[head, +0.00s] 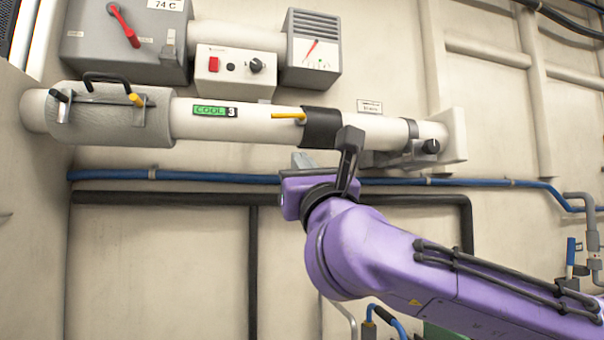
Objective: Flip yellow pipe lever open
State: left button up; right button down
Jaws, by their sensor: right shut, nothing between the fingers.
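The yellow lever (287,116) lies level along the front of the white pipe (260,128), pointing left from a pivot by the black collar (318,129). My purple right arm comes in from the lower right. Its right gripper (349,140) is shut and empty, with its dark fingertips in front of the pipe, just right of the black collar and to the right of the lever. I cannot tell whether the fingertips touch the pipe or collar. The lever is fully visible. My left gripper is not in view.
A grey sleeve (110,120) with a black handle and a yellow-tipped latch (136,99) sits on the pipe's left. Above are a box with a red lever (123,26), a switch panel (236,72) and a gauge (313,48). A blue hose (200,177) runs below.

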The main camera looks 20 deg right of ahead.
aim_at(300, 118)
jog(key=k, duration=1)
